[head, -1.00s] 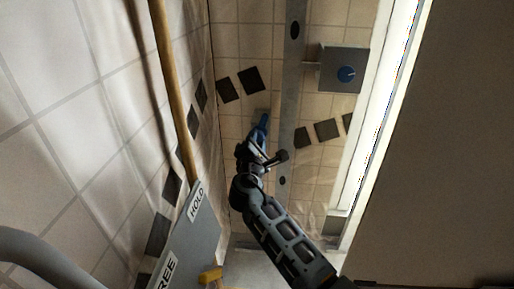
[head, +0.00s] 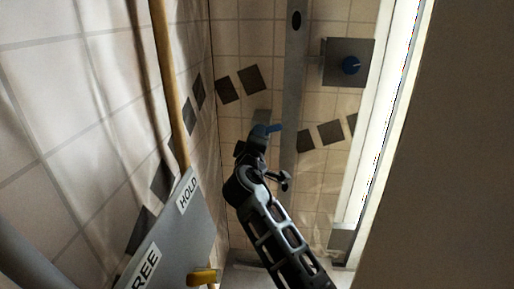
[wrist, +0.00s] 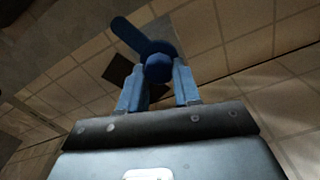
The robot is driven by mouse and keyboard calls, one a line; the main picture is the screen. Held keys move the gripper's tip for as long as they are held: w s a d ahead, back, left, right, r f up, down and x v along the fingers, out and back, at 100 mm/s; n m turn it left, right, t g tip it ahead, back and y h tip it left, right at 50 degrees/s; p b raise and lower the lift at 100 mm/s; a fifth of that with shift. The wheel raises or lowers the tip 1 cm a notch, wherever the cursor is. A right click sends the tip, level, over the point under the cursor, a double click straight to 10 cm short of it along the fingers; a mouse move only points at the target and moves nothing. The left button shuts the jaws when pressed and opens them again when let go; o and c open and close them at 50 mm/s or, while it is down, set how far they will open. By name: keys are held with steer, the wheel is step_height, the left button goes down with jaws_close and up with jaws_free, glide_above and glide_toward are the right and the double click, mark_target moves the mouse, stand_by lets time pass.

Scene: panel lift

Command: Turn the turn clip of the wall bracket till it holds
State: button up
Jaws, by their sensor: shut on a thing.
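The turn clip is blue, with a round hub and a flat lever. In the wrist view the turn clip (wrist: 158,68) sits between the fingertips, its lever pointing to the upper left. In the head view the turn clip (head: 274,128) points to the right, toward a metal rail. My gripper (wrist: 157,85) is shut on it, one blue finger on each side of the hub. In the head view my gripper (head: 262,138) reaches up to it. The grey wall bracket (head: 262,116) shows just above, partly hidden by my gripper.
A metal rail (head: 294,80) runs along the tiled surface right of my gripper.

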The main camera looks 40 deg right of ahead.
steer(key=shift+f+m+b, duration=0.1)
steer(key=shift+m+b, duration=1.3)
steer(key=shift+m, duration=0.5)
steer(key=o, duration=1.1)
steer(key=shift+c, duration=0.2)
steer(key=p+v, duration=0.1)
steer(key=v, duration=0.6)
steer(key=shift+s+a, duration=0.3)
